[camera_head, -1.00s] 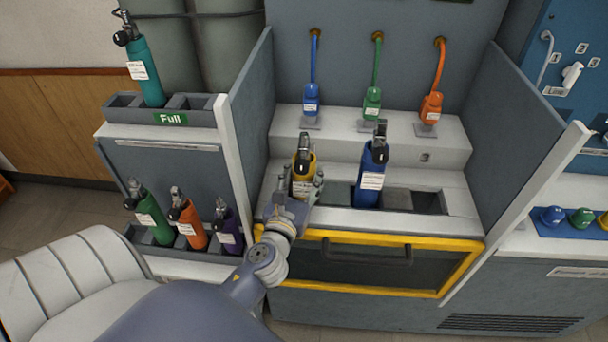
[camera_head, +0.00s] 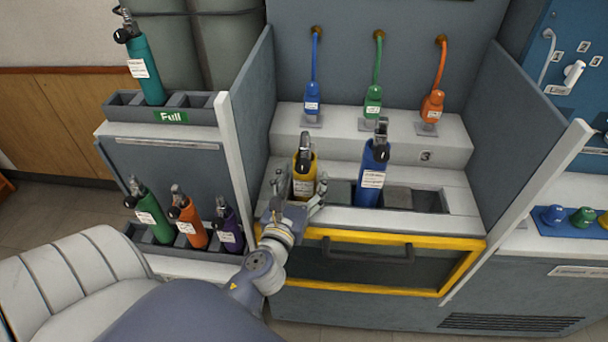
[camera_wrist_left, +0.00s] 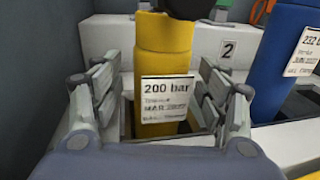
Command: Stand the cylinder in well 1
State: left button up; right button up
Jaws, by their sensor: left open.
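A yellow cylinder (camera_head: 304,172) with a black valve stands upright in the leftmost well of the bench. In the left wrist view the yellow cylinder (camera_wrist_left: 163,70) carries a label reading "200 bar". My left gripper (camera_head: 297,192) is open, with its fingers on either side of the cylinder's lower body. In the left wrist view the gripper (camera_wrist_left: 160,105) shows gaps between both fingers and the cylinder. A blue cylinder (camera_head: 372,175) stands upright in a well to the right. The well's lower inside is mostly hidden. My right gripper is not in view.
Empty wells (camera_head: 427,201) lie right of the blue cylinder. Blue, green and orange regulators (camera_head: 372,101) hang on hoses above the step. Side panels (camera_head: 258,110) flank the bench. Green, orange and purple cylinders (camera_head: 188,224) stand in the lower left rack, a teal one (camera_head: 146,70) in the "Full" rack.

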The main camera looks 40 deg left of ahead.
pick_arm(q)
jog(key=v, duration=0.6)
jog(key=shift+s+r, duration=0.1)
jog(key=shift+s, duration=0.05)
jog(key=shift+s+d, duration=0.1)
dwell(0.3)
